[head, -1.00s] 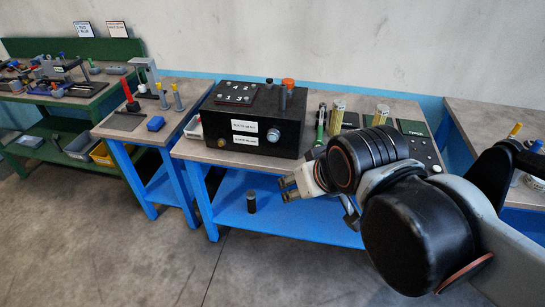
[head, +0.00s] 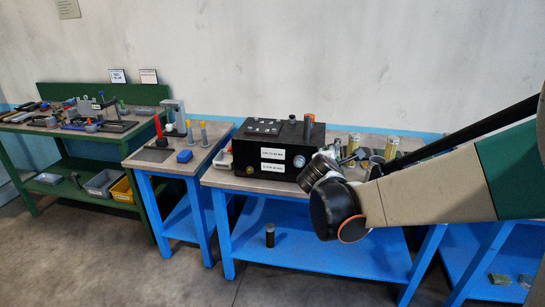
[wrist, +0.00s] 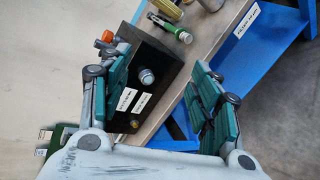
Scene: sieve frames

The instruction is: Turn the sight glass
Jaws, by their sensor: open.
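A black box (head: 277,150) stands on the middle bench. Its front carries white labels, a silver round fitting (head: 299,160) at the right and a brass one (head: 251,169) low at the left. In the wrist view the silver fitting (wrist: 146,76) and brass fitting (wrist: 134,123) show on the box face (wrist: 160,57). I cannot tell which fitting is the sight glass; the labels are too small to read. My gripper (wrist: 160,72) is open and empty, its green-padded fingers spread on either side of the view of the box front, apart from the fittings.
An orange-topped post (head: 309,120) stands on the box. Brass-coloured cylinders (head: 392,148) stand to its right, and a green-ended tool (wrist: 184,36) lies beside it. A dark cylinder (head: 270,235) stands on the blue lower shelf (head: 300,250). The floor in front is clear.

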